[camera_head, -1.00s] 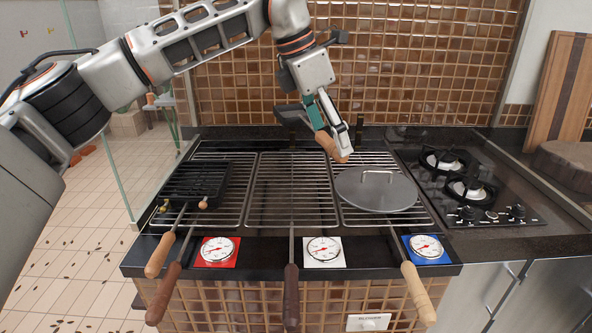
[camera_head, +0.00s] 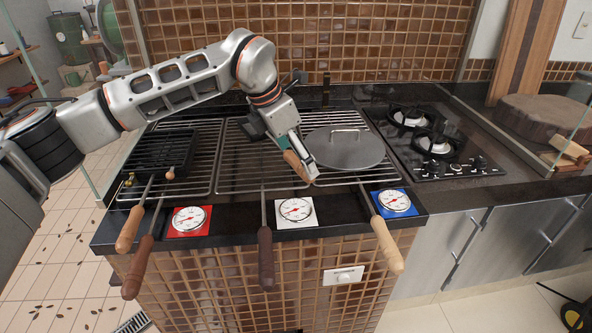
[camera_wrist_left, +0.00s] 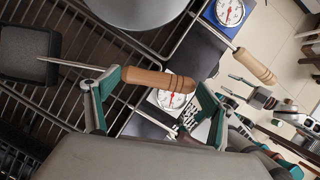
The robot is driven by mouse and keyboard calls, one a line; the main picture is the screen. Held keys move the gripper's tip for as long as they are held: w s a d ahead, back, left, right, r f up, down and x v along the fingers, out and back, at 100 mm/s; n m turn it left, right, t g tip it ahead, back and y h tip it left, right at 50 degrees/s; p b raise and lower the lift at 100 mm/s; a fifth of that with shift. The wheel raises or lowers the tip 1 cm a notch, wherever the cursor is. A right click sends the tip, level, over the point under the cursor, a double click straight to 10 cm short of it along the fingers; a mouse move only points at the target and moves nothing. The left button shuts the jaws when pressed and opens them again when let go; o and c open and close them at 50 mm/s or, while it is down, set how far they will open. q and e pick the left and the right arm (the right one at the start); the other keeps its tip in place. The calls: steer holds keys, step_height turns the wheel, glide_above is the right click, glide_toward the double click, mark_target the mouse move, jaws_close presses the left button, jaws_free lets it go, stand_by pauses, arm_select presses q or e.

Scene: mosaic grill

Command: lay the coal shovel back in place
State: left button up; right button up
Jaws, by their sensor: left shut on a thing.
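My left gripper (camera_head: 304,164) is shut on the wooden handle (camera_head: 297,166) of the coal shovel. It holds the shovel above the front of the grill, left of the round grey lid (camera_head: 343,150). In the left wrist view the shovel's wooden handle (camera_wrist_left: 160,80) runs to a thin metal shaft and a dark, flat shovel head (camera_wrist_left: 28,55). The head is over the grates in that picture. In the head view the shovel head is mostly hidden by my arm. My right gripper is not in view.
Grates (camera_head: 185,181) fill the counter, with a black grill basket (camera_head: 152,150) at left. Long wooden handles (camera_head: 386,244) stick out past the front edge, between red, white and blue gauges (camera_head: 394,201). A gas hob (camera_head: 432,140) and round wood block (camera_head: 545,122) are at right.

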mark_target(294, 166)
arm_select(q)
steer(key=shift+f, duration=2.25)
steer(key=o, duration=1)
steer(key=shift+o, duration=0.2)
steer(key=v, duration=1.2)
steer(key=shift+b, duration=0.4)
